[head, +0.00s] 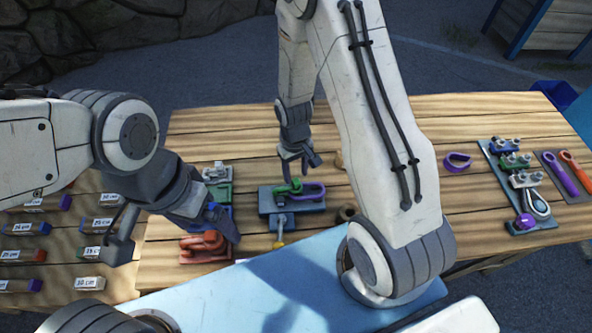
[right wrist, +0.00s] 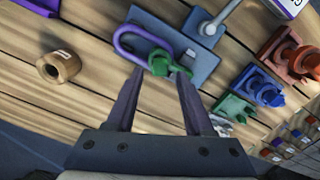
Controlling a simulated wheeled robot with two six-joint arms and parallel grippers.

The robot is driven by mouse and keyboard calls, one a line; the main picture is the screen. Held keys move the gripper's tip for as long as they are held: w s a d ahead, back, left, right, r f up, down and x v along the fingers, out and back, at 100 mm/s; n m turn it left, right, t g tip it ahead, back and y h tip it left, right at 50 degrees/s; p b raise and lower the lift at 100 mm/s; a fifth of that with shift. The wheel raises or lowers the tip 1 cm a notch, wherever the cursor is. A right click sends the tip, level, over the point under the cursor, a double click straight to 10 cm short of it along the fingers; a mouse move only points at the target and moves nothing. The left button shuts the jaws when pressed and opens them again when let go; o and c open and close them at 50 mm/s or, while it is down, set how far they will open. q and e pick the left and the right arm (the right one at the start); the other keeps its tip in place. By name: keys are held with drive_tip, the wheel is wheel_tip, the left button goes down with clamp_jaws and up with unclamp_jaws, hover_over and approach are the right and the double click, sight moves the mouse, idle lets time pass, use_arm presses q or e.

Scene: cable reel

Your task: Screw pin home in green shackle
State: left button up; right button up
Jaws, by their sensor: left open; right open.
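A green shackle (head: 296,187) sits on a blue-grey plate (head: 264,207) in the middle of the table, with a purple loop (head: 312,191) at its side. In the right wrist view the green shackle (right wrist: 172,67) lies just beyond the fingertips, the purple loop (right wrist: 130,33) beside it. I cannot make out the pin or how far it is in. My right gripper (head: 295,172) is open above the shackle; in the right wrist view its fingers (right wrist: 158,75) are apart and empty. My left gripper (head: 222,226) is open beside the coloured row on the left, its fingertips partly hidden.
A row of coloured shackles, with red (head: 205,245) nearest, stands left of the plate. A brown ring (right wrist: 59,66) lies on the planks. Further right are a purple ring (head: 457,162), a plate with several clamps (head: 531,224) and an orange-handled tool (head: 573,166).

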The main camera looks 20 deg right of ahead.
sight(296, 181)
drive_tip(key=shift+f+b, duration=1.3)
drive_tip(key=shift+f, duration=0.6)
clamp_jaws()
